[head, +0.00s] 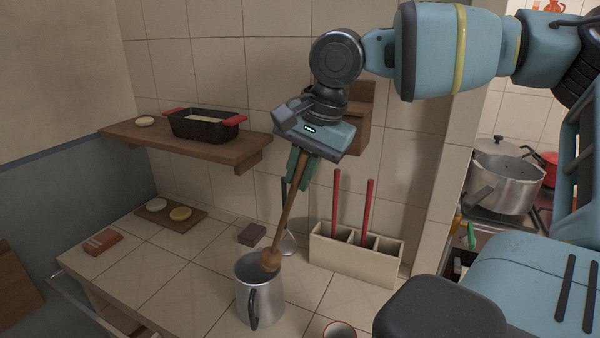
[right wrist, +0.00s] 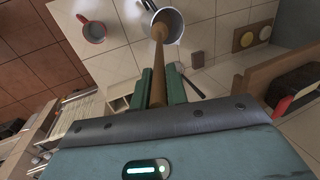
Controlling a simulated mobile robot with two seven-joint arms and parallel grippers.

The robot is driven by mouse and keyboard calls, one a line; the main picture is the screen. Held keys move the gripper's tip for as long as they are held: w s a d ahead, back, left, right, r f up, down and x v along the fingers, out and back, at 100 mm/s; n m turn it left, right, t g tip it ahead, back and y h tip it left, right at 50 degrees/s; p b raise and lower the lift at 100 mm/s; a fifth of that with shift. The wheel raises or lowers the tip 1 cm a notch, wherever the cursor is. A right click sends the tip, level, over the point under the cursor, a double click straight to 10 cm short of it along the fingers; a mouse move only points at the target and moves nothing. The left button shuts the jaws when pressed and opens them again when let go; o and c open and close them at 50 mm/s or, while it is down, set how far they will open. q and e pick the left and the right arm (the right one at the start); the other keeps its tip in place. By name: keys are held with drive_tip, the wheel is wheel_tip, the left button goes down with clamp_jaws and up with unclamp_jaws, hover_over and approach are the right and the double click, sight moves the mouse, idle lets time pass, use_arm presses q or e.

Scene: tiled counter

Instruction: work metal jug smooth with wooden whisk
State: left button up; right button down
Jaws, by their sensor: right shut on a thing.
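The metal jug (head: 262,303) stands upright on the tiled counter, its dark handle toward the front. The wooden whisk (head: 289,213) slants down to the left, its round head (head: 270,260) at the jug's mouth. How far the head reaches into the jug is hard to tell. My right gripper (head: 303,168) is shut on the upper end of the whisk, above the jug. In the right wrist view the whisk (right wrist: 158,70) runs from between the fingers (right wrist: 157,88) to the jug (right wrist: 170,22). My left gripper is not in view.
A cream divided holder (head: 355,261) with red sticks stands right of the jug. A cup (head: 339,330) is at the front edge of view. A small dark block (head: 251,235) lies behind the jug. A wooden shelf (head: 190,146) carries a black pan (head: 203,126). Left counter tiles are mostly clear.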

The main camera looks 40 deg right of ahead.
drive_tip(key=shift+r, duration=0.1)
drive_tip(key=shift+r, duration=1.9)
